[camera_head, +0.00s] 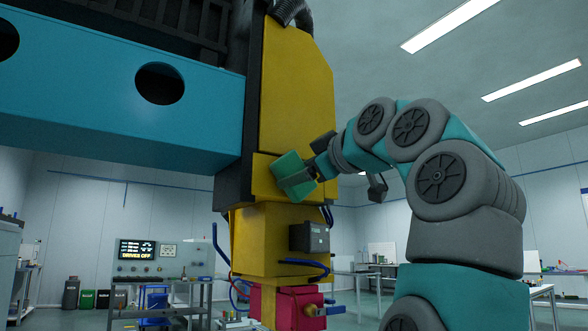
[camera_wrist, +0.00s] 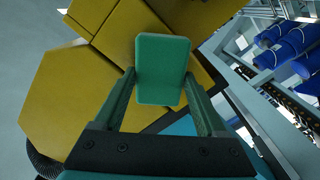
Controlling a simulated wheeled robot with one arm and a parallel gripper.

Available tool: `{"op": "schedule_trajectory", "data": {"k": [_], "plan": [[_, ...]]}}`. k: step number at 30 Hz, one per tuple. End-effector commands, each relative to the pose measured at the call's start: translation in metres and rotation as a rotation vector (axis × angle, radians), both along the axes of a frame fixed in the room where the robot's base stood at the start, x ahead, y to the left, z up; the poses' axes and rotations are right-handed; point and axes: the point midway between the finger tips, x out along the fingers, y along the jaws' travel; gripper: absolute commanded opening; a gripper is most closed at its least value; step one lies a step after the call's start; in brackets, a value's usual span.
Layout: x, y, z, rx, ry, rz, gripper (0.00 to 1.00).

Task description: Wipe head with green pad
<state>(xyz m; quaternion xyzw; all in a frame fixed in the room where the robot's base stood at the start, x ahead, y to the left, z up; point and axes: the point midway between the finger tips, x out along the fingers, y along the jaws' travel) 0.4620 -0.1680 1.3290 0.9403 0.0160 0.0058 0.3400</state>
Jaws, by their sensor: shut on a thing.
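The green pad (camera_head: 286,164) is a flat rounded block held at the tip of my gripper (camera_head: 298,178). In the wrist view the pad (camera_wrist: 162,68) sits between the two dark green fingers of my gripper (camera_wrist: 160,77), which are shut on it. The head is a tall yellow machine housing (camera_head: 296,95). In the wrist view yellow panels of the head (camera_wrist: 75,95) lie behind the pad. I cannot tell whether the pad touches them.
A teal beam (camera_head: 95,105) runs to the head from the left. Below are a dark box (camera_head: 309,238), blue hoses (camera_head: 305,265) and a red block (camera_head: 288,305). A control panel (camera_head: 160,258) reads "DRIVES OFF".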

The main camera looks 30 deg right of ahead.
Motion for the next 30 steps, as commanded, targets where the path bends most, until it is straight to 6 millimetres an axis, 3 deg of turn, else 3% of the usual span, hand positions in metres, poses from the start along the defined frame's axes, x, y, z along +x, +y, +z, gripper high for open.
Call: {"op": "schedule_trajectory", "data": {"k": [9,30], "plan": [[0.004,-0.025,0.001,0.001,0.001,-0.001,0.29],[0.003,-0.055,0.0,-0.006,0.004,-0.002,0.29]]}}
